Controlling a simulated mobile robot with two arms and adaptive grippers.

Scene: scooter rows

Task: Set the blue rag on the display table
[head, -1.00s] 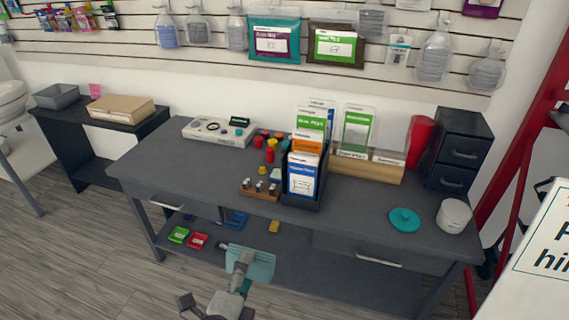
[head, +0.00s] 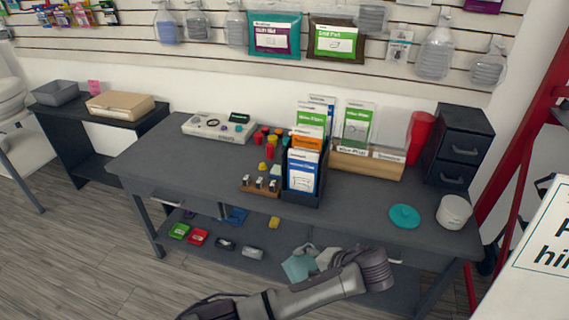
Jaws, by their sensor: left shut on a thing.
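The blue rag (head: 297,266), a teal-blue cloth, hangs from my left gripper (head: 310,253), which is shut on it. The gripper and rag show in front of the display table's front edge, over the view of its lower shelf. My wrist hides part of the gripper and of the table front. The display table (head: 215,172) is dark grey with drawers. Its top is bare at the left front and between the card holder and the teal lid. My right gripper is not in view.
On the table are a card holder (head: 305,198), a wooden block with small items (head: 260,191), a teal lid (head: 404,216), a white pot (head: 454,212), a grey device (head: 218,128) and black drawers (head: 460,147). A white sign (head: 540,250) stands at the right.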

